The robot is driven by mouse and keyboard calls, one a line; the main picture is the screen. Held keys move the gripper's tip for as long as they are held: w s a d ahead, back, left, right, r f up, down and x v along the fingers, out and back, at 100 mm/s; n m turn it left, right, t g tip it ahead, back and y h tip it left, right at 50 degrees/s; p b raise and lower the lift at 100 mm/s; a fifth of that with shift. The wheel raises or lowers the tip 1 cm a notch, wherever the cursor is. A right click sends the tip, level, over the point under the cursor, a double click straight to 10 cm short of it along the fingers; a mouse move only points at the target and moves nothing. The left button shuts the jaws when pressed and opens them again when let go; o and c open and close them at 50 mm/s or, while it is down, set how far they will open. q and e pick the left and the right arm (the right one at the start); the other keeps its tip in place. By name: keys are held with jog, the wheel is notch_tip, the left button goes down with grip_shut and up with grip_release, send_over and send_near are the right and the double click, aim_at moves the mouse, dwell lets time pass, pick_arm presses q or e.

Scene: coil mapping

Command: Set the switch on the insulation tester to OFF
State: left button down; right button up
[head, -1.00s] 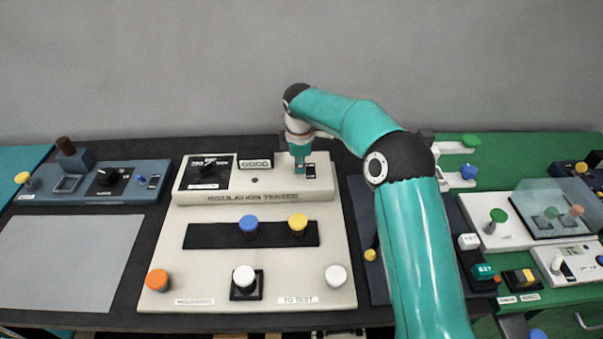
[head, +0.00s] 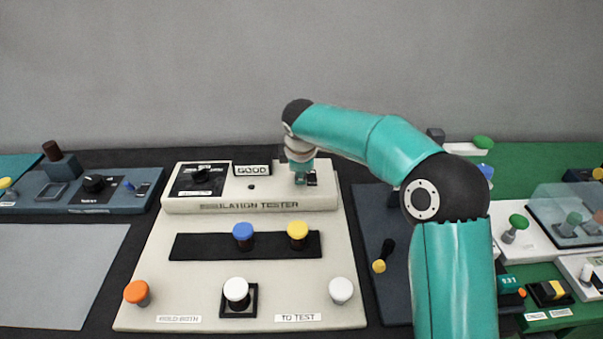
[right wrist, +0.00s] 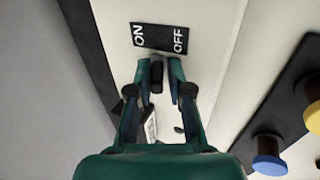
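The insulation tester (head: 250,204) is a pale panel with a raised back box. Its switch is a small dark lever (right wrist: 157,76) beside a black plate (right wrist: 160,38) marked ON and OFF. In the right wrist view ON is at the left and OFF at the right. My right gripper (right wrist: 159,70) has its fingertips on either side of the lever, with narrow gaps showing. In the head view my right gripper (head: 301,179) is low at the box's right end and partly hides the switch. I cannot tell the lever's setting. My left gripper is out of view.
The tester also has a black dial (head: 201,176), a display (head: 252,170) reading GOOD, and blue (head: 243,231) and yellow (head: 298,230) knobs in front. A blue-grey device (head: 80,191) stands at the left. Several devices crowd the green surface at the right.

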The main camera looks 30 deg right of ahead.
jog(key=shift+o, duration=1)
jog(key=shift+r, duration=0.1)
jog(key=shift+s+r, duration=0.1)
jog(key=shift+r, duration=0.1)
jog(key=v, duration=0.6)
jog(key=shift+s+a+r, duration=0.1)
jog(key=shift+a+r, duration=0.05)
jog(key=shift+r, duration=0.05)
jog(key=shift+s+r, duration=0.2)
jog(key=shift+r, duration=0.2)
